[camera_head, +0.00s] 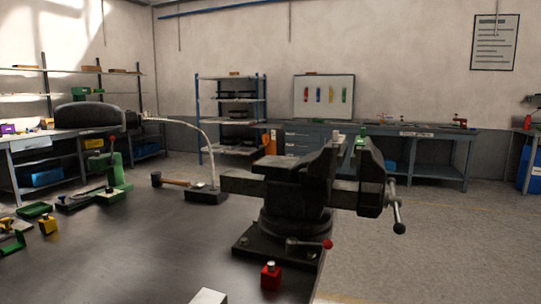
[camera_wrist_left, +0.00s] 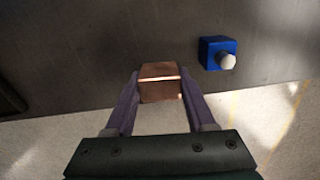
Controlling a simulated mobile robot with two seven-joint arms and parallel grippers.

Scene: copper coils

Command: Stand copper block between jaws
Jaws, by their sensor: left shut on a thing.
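A copper block (camera_wrist_left: 160,82) is between the fingers of my left gripper (camera_wrist_left: 159,88) in the left wrist view. The gripper is shut on it, and its top face and one side show. Whether the block touches the bench cannot be told. In the head view, a dark bench vise (camera_head: 297,190) stands on the bench, with a gap between its jaws (camera_head: 346,165). No copper block shows in that gap. Neither gripper can be made out in the head view, and my right gripper is out of view.
The dark bench (camera_head: 150,245) ends at an edge over a pale floor. A red block with a knob (camera_head: 270,276) stands in front of the vise. A blue block with a white knob (camera_wrist_left: 216,53) is right of the copper block. A hammer (camera_head: 170,181) and lamp base (camera_head: 206,196) lie behind.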

